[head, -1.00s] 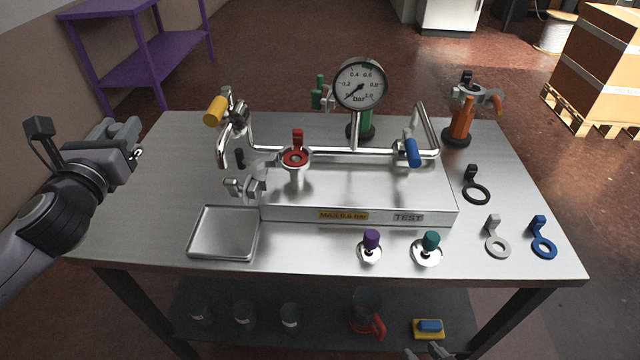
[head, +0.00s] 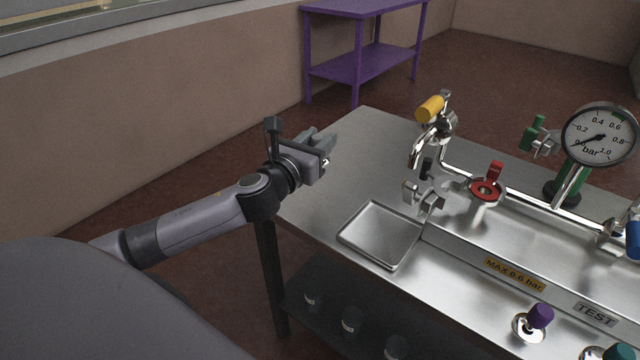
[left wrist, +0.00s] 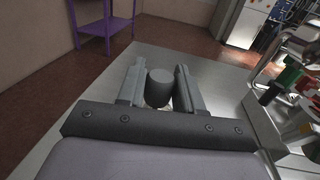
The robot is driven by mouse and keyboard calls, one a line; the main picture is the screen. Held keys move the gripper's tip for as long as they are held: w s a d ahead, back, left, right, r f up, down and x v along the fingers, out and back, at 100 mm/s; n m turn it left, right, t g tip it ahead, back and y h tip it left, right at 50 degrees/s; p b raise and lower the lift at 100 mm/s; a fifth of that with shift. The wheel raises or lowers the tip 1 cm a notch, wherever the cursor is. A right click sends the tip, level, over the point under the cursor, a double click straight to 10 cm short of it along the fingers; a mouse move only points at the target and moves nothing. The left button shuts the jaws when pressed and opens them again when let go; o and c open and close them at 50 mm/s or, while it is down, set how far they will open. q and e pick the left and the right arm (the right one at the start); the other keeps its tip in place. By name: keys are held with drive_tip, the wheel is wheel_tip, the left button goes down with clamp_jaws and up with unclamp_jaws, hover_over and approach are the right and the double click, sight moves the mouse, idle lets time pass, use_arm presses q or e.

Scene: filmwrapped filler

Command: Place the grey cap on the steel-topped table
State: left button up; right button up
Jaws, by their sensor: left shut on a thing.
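My left gripper (head: 326,146) is shut on the grey cap, a dark grey cylinder (left wrist: 159,87) that shows between the fingers in the left wrist view. In the head view the gripper's own fingers mostly hide the cap. The gripper is over the left end of the steel-topped table (head: 372,150), up and left of the metal tray. I cannot tell its exact height above the steel. My right gripper is out of view.
The empty tray (head: 346,237) lies near the table's front edge. Right of it are a clamp (head: 424,198), a red ring fitting (head: 487,188), a yellow-handled valve (head: 431,108) and a gauge (head: 598,135). Bare steel lies behind the tray. A purple table (head: 361,66) stands behind.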

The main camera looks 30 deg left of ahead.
use_arm(q)
wheel_tip(320, 180, down, 8)
drive_tip(key=b, duration=0.3)
drive_tip(key=shift+f, duration=0.2)
drive_tip(key=shift+f, duration=0.2)
drive_tip(key=o, duration=1.1)
drive_tip(key=shift+r, duration=0.25)
drive_tip(key=shift+s+f, duration=0.15)
drive_tip(key=shift+s, duration=0.2)
drive_tip(key=s, duration=0.7)
drive_tip(key=s+d, duration=0.1)
drive_tip(key=s, duration=0.3)
drive_tip(key=shift+s, duration=0.15)
